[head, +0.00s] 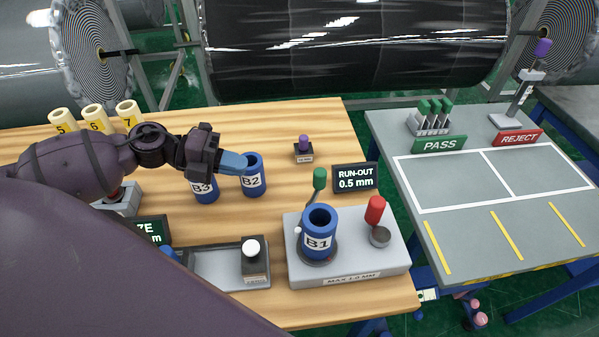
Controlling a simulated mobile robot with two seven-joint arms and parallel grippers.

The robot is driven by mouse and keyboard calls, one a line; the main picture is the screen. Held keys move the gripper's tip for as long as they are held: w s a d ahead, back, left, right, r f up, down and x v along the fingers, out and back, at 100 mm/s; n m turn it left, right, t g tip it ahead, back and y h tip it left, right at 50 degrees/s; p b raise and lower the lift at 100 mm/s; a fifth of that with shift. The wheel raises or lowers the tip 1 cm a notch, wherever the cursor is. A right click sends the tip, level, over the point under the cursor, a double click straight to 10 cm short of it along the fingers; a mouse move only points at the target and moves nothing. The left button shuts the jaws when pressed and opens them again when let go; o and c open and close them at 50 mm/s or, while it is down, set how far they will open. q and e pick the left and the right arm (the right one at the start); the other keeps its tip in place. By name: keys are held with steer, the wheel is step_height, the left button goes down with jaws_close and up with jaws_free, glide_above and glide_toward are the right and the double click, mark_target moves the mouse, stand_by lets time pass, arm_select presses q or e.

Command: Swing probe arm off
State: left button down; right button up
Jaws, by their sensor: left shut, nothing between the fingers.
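The run-out gauge is a light grey block (350,262) marked "MAX 1.0 MM" at the front right of the wooden table. A blue roll B1 (318,243) stands upright on it. A lever with a green knob (319,179) rises behind B1; its lower end is hidden by the roll. A red knob (375,209) stands upright to the right, by a round metal cup (380,237). I cannot tell for sure which part is the probe arm. My left gripper (233,162) is shut and empty, its blue fingertips beside the top of roll B2 (253,178). My right gripper is not in view.
Roll B3 (205,188) stands beside B2. Cream rolls (95,118) stand at the back left. A run-out display (355,178) reads 0.5 mm. A tray (215,272) lies left of the gauge. The grey PASS/REJECT table (440,185) has bare marked areas.

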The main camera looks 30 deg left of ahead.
mark_target(312, 201)
arm_select(q)
steer(key=r+p+x, duration=0.1)
steer(key=x, duration=1.1)
steer(key=shift+w+d, duration=0.3)
steer(key=shift+d, duration=0.1)
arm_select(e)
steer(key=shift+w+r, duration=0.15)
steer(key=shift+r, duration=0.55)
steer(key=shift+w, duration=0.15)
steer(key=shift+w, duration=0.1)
